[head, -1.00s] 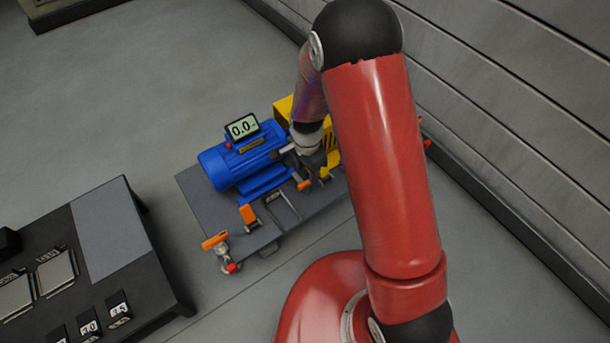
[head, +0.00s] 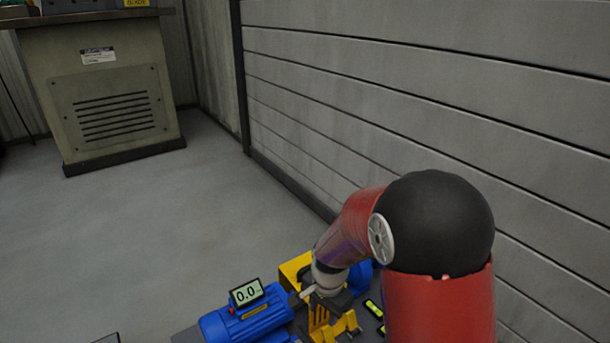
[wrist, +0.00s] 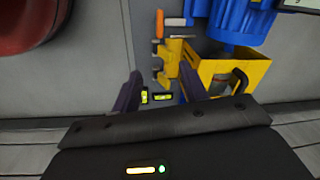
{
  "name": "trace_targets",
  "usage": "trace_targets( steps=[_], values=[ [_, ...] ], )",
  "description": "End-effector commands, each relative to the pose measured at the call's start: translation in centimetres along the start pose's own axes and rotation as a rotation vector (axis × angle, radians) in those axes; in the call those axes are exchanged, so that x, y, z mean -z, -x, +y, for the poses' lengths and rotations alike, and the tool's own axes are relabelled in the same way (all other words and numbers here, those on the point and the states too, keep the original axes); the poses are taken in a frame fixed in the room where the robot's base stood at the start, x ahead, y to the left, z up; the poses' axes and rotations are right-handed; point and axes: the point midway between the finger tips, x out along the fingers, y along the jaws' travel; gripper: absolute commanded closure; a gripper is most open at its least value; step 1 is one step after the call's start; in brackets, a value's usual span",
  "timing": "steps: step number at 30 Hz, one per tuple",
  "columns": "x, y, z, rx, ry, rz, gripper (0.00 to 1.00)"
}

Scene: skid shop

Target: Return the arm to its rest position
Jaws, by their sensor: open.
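My red arm with its black elbow crosses the right of the head view and bends down toward the skid. In the wrist view my gripper (wrist: 160,92) shows two dark fingers spread apart with nothing held between them. Beyond the fingers lie a small yellow-green level (wrist: 162,97) and yellow parts (wrist: 172,58). In the head view the gripper's fingertips are hidden behind the wrist and the yellow parts.
A blue motor (head: 246,322) with a display (head: 247,293) reading 0.0 sits on the skid, beside a yellow guard (head: 294,270). A panelled wall (head: 400,110) runs along the right. A cabinet (head: 105,90) stands at the back left. Open floor (head: 150,230) lies between.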

Motion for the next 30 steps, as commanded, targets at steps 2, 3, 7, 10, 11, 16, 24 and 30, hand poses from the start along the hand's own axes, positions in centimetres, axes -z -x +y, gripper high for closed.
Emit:
trace_targets(
  steps=[2, 3, 7, 10, 11, 16, 24, 30],
  values=[
    [0.5, 5.7, 1.2, 0.043, 0.069, 0.03, 0.56],
    [0.5, 7.8, 1.9, 0.057, 0.107, 0.044, 0.56],
    [0.3, 14.4, 4.8, 0.097, 0.231, 0.097, 0.56],
    [-0.3, 19.0, 7.2, 0.12, 0.326, 0.147, 0.56],
    [-0.6, 20.2, 8.0, 0.124, 0.354, 0.163, 0.56],
    [-2.6, 26.2, 12.6, 0.138, 0.511, 0.26, 0.56],
    [-5.6, 30.6, 17.6, 0.115, 0.69, 0.375, 0.56],
    [-6.2, 31.0, 18.5, 0.106, 0.722, 0.394, 0.56]
  ],
)
